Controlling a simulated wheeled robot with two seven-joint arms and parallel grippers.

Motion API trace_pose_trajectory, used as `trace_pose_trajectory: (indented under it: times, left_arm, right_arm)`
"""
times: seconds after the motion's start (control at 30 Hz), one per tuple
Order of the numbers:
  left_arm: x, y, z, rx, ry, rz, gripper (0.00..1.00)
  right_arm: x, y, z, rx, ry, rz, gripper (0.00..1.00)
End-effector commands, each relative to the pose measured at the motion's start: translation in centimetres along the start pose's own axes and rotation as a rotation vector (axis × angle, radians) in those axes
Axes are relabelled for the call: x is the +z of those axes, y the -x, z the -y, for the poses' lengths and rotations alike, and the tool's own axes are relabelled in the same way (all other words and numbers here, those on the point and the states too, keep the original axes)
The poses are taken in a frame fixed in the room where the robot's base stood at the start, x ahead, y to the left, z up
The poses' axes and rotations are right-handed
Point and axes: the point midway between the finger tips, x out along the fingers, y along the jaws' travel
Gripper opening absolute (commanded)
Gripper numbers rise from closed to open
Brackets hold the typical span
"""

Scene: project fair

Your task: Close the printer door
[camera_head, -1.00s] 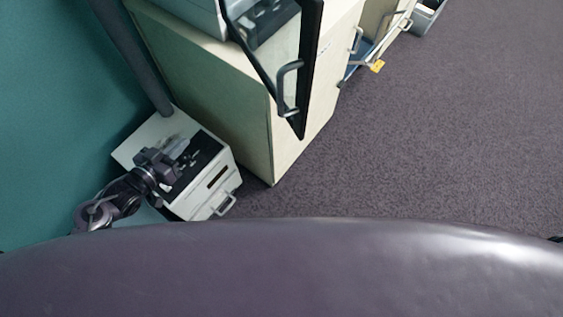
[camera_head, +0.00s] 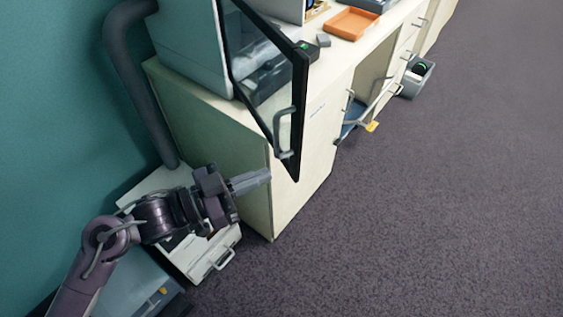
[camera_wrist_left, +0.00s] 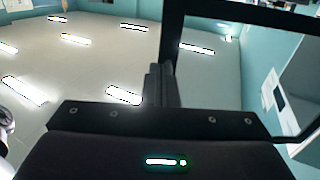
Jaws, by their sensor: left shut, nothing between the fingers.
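The printer (camera_head: 190,45) stands on the cream cabinet at the upper left of the head view. Its door (camera_head: 262,75), a clear pane in a black frame, stands open and juts out past the cabinet's front. A grey handle (camera_head: 284,133) is near its free edge. My left gripper (camera_head: 266,175) is shut and empty, just left of the door's lower corner in the picture. In the left wrist view the fingers (camera_wrist_left: 158,84) point up beside the door's black frame (camera_wrist_left: 173,45); I cannot tell whether they touch it. My right gripper is not in view.
The cream cabinet (camera_head: 215,135) runs along the wall, with an orange tray (camera_head: 353,23) on top. A white drawer unit (camera_head: 205,258) stands below my left arm. A grey bin (camera_head: 418,76) is on the floor farther off. The carpet on the right is clear.

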Motion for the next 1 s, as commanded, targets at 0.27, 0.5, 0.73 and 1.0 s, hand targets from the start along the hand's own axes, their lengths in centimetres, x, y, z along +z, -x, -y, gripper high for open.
trace_pose_trajectory:
  times: [0.27, 0.5, 0.73, 1.0]
  left_arm:
    - [-0.3, -4.4, 0.0, 0.000, 0.001, -0.001, 0.00]
    - [0.0, -5.4, -0.1, 0.001, 0.000, 0.001, 0.00]
    - [0.1, -5.4, 0.0, 0.000, 0.000, 0.001, 0.00]
    - [0.1, -6.7, 0.1, -0.025, 0.000, -0.001, 0.00]
  right_arm:
    - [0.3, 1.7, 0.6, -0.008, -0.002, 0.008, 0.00]
    - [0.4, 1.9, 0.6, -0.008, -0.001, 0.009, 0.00]
    - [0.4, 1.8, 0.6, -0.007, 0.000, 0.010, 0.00]
    - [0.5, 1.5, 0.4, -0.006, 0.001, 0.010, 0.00]
